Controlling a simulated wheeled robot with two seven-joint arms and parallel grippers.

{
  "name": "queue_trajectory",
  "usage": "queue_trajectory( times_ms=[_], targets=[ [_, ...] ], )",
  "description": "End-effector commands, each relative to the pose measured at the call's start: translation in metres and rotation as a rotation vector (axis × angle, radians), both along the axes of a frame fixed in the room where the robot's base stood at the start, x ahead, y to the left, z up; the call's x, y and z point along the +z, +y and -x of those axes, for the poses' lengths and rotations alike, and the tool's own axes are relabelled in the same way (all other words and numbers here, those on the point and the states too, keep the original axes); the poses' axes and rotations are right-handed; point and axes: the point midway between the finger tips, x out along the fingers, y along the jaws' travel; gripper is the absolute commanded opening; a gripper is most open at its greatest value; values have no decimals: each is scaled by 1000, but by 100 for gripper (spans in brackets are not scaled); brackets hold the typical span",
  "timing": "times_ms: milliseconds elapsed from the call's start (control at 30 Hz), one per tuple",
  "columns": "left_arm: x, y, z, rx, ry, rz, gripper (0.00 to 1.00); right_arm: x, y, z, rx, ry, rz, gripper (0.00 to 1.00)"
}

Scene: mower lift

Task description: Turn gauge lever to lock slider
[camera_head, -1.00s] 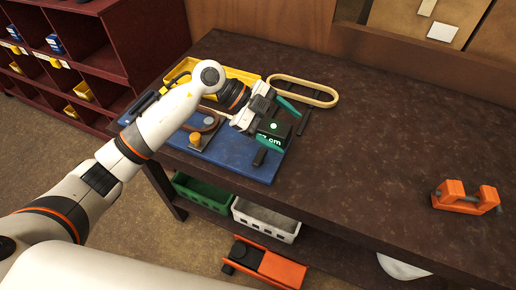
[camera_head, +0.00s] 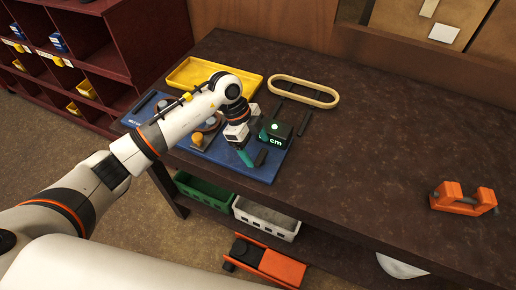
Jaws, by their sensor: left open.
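A blue gauge board (camera_head: 215,152) lies on the table's left part. A dark gauge block (camera_head: 276,132) with a green light and the letters "cm" stands on its right side. My left gripper (camera_head: 254,158) points down over the front right of the board, just left of and in front of the gauge block. Its green-tipped fingers are open. Part of a dark lever or slider piece is near the fingertips, and I cannot tell whether they touch it. An orange-yellow knob (camera_head: 196,139) sits on the board left of the gripper. My right gripper is not in view.
A yellow tray (camera_head: 214,70) and a wooden oval ring (camera_head: 303,91) lie behind the board. An orange clamp (camera_head: 463,198) lies at the table's right. Green (camera_head: 204,192) and white (camera_head: 266,218) bins stand below. The table's middle is clear.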

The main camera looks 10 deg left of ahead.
Motion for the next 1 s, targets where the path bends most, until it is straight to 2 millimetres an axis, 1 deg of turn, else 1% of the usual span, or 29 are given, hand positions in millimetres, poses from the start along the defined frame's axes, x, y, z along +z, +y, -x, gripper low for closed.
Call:
queue_trajectory(
  times_ms=[100,200,500,533,567,700,800,1000],
  targets=[
    [-13,-5,1,1,2,2,80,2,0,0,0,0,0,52],
    [-19,-8,1,1,1,1,80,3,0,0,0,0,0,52],
    [-21,-9,2,0,-1,1,80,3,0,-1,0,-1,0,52],
    [-21,-9,2,0,-1,1,78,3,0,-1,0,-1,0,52],
    [-21,-9,2,0,-1,1,73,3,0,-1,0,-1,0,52],
    [-21,-9,1,0,-1,1,51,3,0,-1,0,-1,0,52],
    [-21,-9,1,0,-1,1,35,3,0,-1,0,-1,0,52],
    [-21,-8,1,-12,-2,0,35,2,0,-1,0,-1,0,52]
  ],
)
